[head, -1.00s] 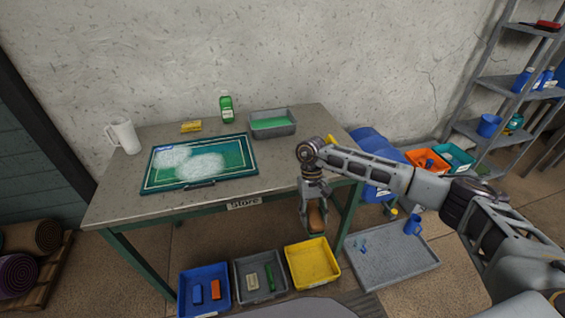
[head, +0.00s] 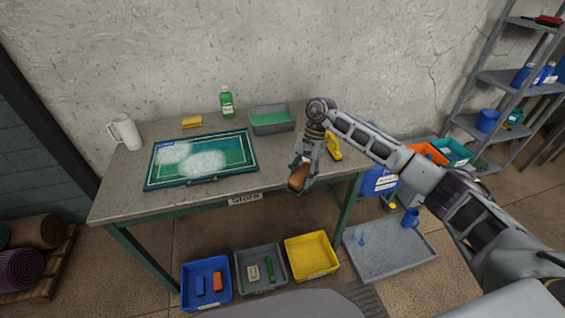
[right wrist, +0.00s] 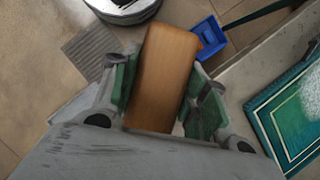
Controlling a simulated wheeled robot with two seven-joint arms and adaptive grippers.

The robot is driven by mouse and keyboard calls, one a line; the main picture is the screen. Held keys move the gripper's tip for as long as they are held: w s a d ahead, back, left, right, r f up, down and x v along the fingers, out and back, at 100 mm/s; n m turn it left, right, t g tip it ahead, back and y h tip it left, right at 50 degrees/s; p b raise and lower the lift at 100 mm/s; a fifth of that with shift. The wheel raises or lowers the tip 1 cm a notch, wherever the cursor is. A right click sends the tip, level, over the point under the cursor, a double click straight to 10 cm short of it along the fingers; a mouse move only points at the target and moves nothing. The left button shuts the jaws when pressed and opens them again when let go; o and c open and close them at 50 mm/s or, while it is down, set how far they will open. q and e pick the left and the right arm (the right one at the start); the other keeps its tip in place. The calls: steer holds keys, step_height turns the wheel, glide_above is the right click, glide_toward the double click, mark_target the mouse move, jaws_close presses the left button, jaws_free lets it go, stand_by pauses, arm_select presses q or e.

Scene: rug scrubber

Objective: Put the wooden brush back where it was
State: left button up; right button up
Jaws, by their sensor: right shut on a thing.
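My right gripper (head: 301,180) is shut on the wooden brush (head: 298,178), a brown block. In the head view it holds the brush at the front right edge of the table (head: 130,206). In the right wrist view the brush (right wrist: 162,75) sits between the green finger pads of the gripper (right wrist: 160,95). I cannot see its bristles. A green rug (head: 235,147) with white foam lies on the table, left of the gripper. My left gripper is out of view.
On the table are a white jug (head: 124,133), yellow sponge (head: 192,121), green bottle (head: 226,102) and grey tub (head: 271,131) of green liquid. Below stand a blue bin (head: 187,300), grey bin (head: 240,285) and yellow bin (head: 311,269). A grey tray (head: 385,262) lies right.

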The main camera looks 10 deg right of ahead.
steer(key=m, duration=0.1)
steer(key=w+r+m, duration=0.1)
steer(key=m+t, duration=0.1)
steer(key=shift+w+a+r+y, duration=0.25)
steer(key=shift+w+y, duration=0.05)
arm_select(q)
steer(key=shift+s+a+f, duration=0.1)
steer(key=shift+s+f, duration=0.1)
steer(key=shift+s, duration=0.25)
arm_select(e)
steer(key=w+m+t, duration=0.1)
steer(key=m, duration=0.3)
steer(key=w+a+r+m+t, duration=0.1)
steer(key=m+t, duration=0.1)
steer(key=m, duration=0.2)
steer(key=w+m+t, duration=0.1)
steer(key=m, duration=0.3)
steer(key=shift+w+a+r+m+t, duration=0.1)
steer(key=shift+a+r+m+t, duration=0.1)
steer(key=shift+r+m+t, duration=0.15)
steer(key=shift+f+m+t+h, duration=0.1)
steer(key=shift+m+t+h, duration=0.15)
steer(key=shift+m+h, duration=0.25)
